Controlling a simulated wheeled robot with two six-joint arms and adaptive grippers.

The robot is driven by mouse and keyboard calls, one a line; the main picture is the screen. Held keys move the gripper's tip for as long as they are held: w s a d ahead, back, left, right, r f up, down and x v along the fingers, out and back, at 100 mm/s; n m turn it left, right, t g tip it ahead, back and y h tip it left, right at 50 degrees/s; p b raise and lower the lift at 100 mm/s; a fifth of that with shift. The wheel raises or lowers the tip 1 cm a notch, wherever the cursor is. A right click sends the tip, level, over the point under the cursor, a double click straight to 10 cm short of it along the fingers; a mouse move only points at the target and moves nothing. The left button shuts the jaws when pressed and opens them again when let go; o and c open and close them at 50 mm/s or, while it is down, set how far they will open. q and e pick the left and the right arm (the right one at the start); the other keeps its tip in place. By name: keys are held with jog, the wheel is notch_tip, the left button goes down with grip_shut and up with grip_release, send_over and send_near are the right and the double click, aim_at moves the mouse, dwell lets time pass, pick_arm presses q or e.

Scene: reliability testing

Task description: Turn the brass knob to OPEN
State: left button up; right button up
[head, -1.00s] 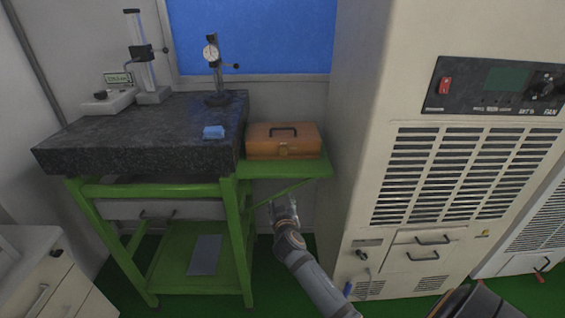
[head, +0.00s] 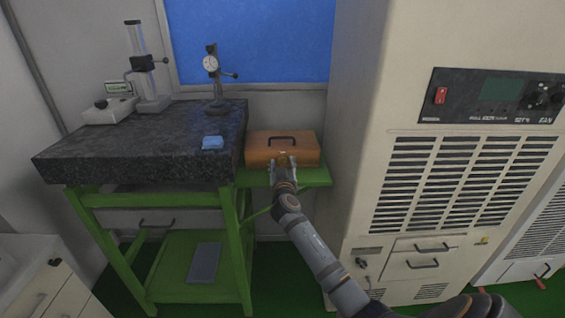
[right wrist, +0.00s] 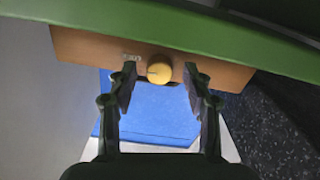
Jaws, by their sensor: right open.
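The brass knob (right wrist: 159,72) is a round yellow disc on the front of the orange-brown box (head: 268,155). The box (right wrist: 85,47) stands on the green side shelf (head: 318,178) and has a dark handle on its lid. My right gripper (head: 285,163) is in front of the box; its arm comes up from the lower right. In the right wrist view its two open fingers stand on either side of the knob, with gaps left and right. A thin dark line shows on the knob. Small lettering beside it is too blurred to read surely. My left gripper is not in view.
A tall beige cabinet (head: 365,120) rises close to the right of the shelf.

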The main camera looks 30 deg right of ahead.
jog(key=shift+w+d, duration=0.15)
jog(key=shift+w, duration=0.1)
grip_shut()
